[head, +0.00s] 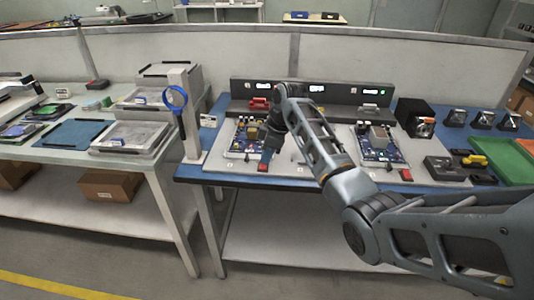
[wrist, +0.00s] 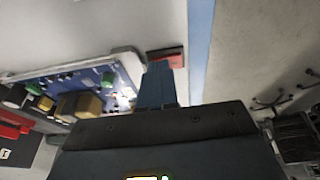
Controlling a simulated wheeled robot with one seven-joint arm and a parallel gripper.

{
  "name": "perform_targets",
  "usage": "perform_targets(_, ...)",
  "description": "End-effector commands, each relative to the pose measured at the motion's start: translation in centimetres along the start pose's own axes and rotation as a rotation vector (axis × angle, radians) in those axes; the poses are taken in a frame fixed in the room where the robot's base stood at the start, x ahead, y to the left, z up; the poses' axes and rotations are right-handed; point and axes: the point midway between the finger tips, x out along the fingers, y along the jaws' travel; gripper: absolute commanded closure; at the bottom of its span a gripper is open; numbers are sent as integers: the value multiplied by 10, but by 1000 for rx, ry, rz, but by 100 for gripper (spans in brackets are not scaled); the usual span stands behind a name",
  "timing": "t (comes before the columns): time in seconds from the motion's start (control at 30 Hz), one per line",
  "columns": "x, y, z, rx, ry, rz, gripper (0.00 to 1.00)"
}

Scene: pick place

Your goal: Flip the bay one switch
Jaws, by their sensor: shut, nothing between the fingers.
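A red switch (head: 263,167) sits at the front edge of the left bay, in front of a blue circuit board (head: 240,140); I take this as bay one, though its label is too small to read. My gripper (head: 268,157) is shut and empty, pointing down just behind the switch. In the wrist view the blue fingertips (wrist: 158,68) lie right by the red switch (wrist: 170,55) and partly cover it; I cannot tell whether they touch. The board also shows there (wrist: 80,82), left of the fingers. The switch's position is unclear.
A second bay to the right has its own board (head: 365,152) and red switch (head: 406,175). A grey display panel (head: 325,93) stands behind the bays. A magnifier (head: 175,98) is at the left. Black fixtures and a green tray (head: 507,160) are at the right.

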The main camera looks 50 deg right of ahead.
Motion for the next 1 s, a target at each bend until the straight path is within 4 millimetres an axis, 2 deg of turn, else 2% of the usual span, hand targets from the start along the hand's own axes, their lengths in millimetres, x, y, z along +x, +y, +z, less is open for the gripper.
perform_targets(0.47,8,2,2,0,-1,-2,100)
perform_targets(1.0,7,-17,1,-1,-3,-11,100)
